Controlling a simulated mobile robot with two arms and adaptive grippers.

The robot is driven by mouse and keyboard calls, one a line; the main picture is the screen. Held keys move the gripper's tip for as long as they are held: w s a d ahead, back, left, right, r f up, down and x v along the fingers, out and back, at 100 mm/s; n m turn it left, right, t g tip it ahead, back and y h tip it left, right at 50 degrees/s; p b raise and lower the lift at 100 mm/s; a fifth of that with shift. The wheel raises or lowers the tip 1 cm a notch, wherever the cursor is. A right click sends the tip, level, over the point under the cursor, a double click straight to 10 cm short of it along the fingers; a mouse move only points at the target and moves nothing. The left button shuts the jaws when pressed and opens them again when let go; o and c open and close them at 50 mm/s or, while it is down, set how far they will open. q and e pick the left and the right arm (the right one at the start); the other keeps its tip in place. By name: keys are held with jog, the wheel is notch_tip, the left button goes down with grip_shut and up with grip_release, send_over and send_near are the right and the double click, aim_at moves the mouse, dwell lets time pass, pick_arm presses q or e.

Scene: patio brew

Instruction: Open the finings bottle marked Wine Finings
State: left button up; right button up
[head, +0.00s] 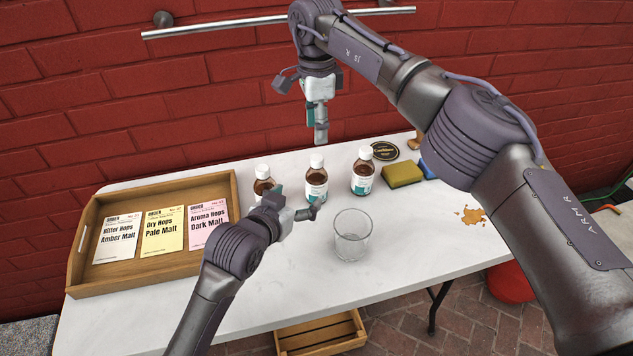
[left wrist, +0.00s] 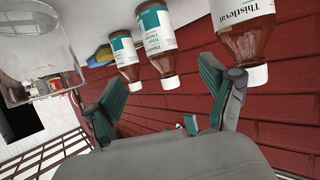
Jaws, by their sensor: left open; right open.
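Three brown bottles with white caps stand upright in a row on the table. The middle bottle (head: 316,179) appears to be the one whose label seems to read Wine Finings in the left wrist view (left wrist: 157,40). The left bottle (head: 263,181) has a label starting "Thistleval" in the left wrist view (left wrist: 247,10). The right bottle (head: 362,172) has a label too small to read. All caps are on. My left gripper (head: 298,208) is open and empty, in front of the left and middle bottles. My right gripper (head: 319,122) is open and empty, above the middle bottle.
An empty clear glass (head: 352,240) stands in front of the bottles. A wooden tray (head: 85,272) with several hops packets is at left. A sponge (head: 402,175), a round dark coaster (head: 384,151) and an orange-brown spill (head: 472,215) lie at right. A brick wall (head: 130,90) stands behind.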

aim_at(312, 185)
pick_arm(q)
jog(key=x, duration=1.1)
jog(key=shift+w+f, duration=0.1)
jog(key=shift+f, duration=0.15)
grip_shut()
